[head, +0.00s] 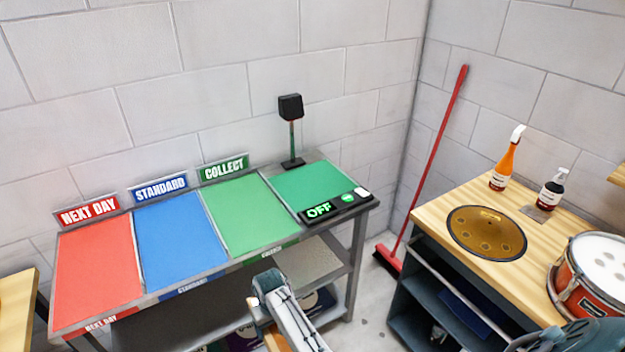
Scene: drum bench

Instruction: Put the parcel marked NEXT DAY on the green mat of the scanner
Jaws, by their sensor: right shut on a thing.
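The scanner's green mat (300,180) lies at the right end of the grey bench and is bare. Its front panel (335,207) reads OFF in green and has a green and a white button. The black scanner head (290,106) stands on a post behind the mat. My right gripper (268,298) is low in front of the bench, shut on a tan thing (274,338) that looks like a cardboard parcel. Most of that thing is cut off by the bottom edge, and no marking on it can be read. My left gripper is out of view.
Red NEXT DAY (97,262), blue STANDARD (180,240) and green COLLECT (245,212) zones are empty. A lower shelf (305,265) holds dark items. At right, a wooden table (450,205) holds a cymbal (487,232), bottles and a drum (595,270). A red broom (430,165) leans between.

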